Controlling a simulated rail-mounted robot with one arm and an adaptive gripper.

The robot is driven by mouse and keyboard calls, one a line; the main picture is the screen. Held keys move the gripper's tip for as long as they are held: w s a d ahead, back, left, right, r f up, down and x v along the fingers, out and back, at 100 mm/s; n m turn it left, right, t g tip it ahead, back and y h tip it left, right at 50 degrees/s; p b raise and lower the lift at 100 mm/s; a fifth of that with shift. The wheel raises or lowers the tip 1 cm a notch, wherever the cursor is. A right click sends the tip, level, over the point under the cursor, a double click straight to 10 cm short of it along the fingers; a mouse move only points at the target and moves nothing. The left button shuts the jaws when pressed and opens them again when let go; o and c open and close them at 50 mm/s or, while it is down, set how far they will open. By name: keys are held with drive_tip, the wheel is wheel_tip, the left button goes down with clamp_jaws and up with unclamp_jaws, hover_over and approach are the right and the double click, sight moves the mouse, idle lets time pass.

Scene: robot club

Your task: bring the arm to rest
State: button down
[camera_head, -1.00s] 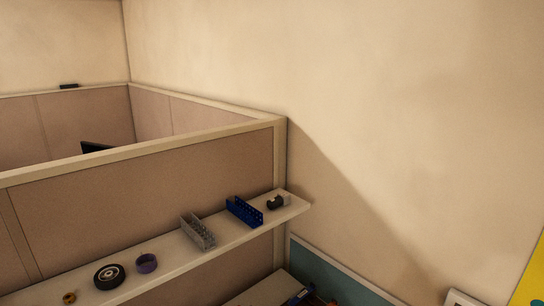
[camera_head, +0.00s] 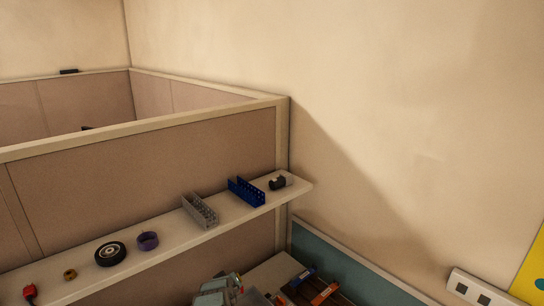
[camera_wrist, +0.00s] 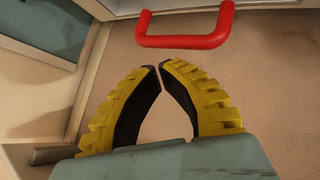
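My gripper (camera_wrist: 160,67) shows in the wrist view with two curved yellow fingers and black inner pads. Its fingertips come together, with only a sliver between them, and nothing is held. A red handle-shaped bar (camera_wrist: 185,42) lies just beyond the fingertips in the picture; I cannot tell how far away it is or what it belongs to. In the head view I cannot make out the gripper for sure; a grey-green shape (camera_head: 212,292) at the bottom edge is partly cut off.
A shelf (camera_head: 190,237) on a brown partition carries a blue rack (camera_head: 246,191), a grey rack (camera_head: 200,211), a tape dispenser (camera_head: 278,183), a black wheel (camera_head: 110,254), a purple ring (camera_head: 148,240) and a red item (camera_head: 30,293). Below, a worktop holds an orange-edged item (camera_head: 324,294).

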drive_tip(key=s+a+r+g+b, duration=0.1)
drive_tip(key=s+a+g, duration=0.2)
drive_tip(key=s, duration=0.3)
drive_tip(key=s+a+n+g+b, duration=0.1)
drive_tip(key=s+a+g, duration=0.1)
drive_tip(key=s+g, duration=0.3)
drive_tip(key=s+a+r+g+b, duration=0.1)
drive_tip(key=s+a+g+b, duration=0.15)
drive_tip(key=s, duration=0.45)
drive_tip(key=shift+t, duration=0.35)
drive_tip(key=shift+w+a+f+b, duration=0.1)
drive_tip(key=shift+f+b, duration=0.4)
drive_tip(key=shift+f, duration=0.55)
drive_tip(key=shift+w+a+f+b, duration=0.1)
drive_tip(key=shift+f+b, duration=0.4)
drive_tip(key=shift+f, duration=1.5)
drive_tip(key=shift+f, duration=0.15)
drive_tip(key=shift+f+b, duration=1.6)
drive_tip(key=shift+f, duration=1.7)
drive_tip(key=shift+r, duration=0.1)
drive_tip(key=shift+r+p, duration=4.1)
drive_tip(key=shift+r, duration=0.4)
